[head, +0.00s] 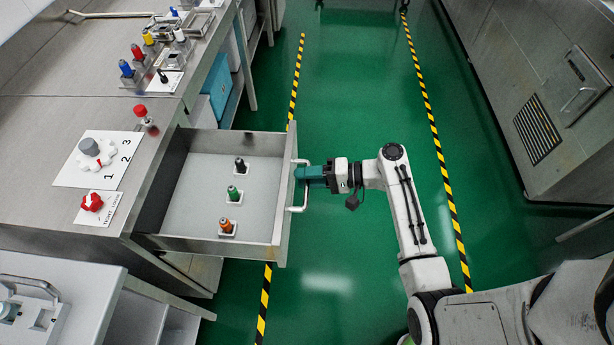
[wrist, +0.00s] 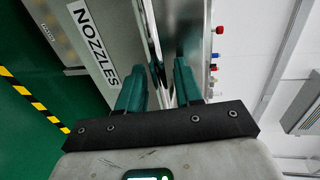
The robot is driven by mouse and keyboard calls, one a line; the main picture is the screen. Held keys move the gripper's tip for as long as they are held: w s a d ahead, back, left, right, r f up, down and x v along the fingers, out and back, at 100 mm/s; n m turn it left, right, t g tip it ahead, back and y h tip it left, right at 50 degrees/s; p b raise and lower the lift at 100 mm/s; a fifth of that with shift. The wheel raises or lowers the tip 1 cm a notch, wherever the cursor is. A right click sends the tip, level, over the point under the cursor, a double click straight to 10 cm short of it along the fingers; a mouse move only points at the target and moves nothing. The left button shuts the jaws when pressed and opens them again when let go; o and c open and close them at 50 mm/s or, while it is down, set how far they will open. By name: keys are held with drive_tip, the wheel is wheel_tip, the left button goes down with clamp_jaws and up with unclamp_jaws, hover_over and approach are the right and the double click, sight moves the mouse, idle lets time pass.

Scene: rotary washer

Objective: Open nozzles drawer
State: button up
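The nozzles drawer (head: 280,225) is pulled far out of the workbench in the head view. Its front with the NOZZLES label (wrist: 92,45) shows in the wrist view. A black nozzle (head: 240,165), a green nozzle (head: 233,193) and an orange nozzle (head: 226,226) stand in it. The drawer handle (head: 304,199) is a metal bar on its front. My gripper (head: 305,173) is at the handle, towards its far end. In the wrist view my gripper (wrist: 160,80) has its two teal fingers on either side of the handle bar (wrist: 150,40). Whether they press on it is unclear.
Control panels with a grey dial (head: 89,147) and a red knob (head: 92,202) sit on the workbench (head: 50,110). A metal cabinet (head: 545,110) stands at the right. The green floor between is clear, with yellow-black tape lines. A lower counter (head: 85,275) is at the near left.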

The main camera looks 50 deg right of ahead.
drive_tip(key=b+v, duration=0.1)
drive_tip(key=v, duration=0.9)
drive_tip(key=shift+s+d, duration=0.15)
drive_tip(key=shift+s, duration=0.2)
idle(0.3)
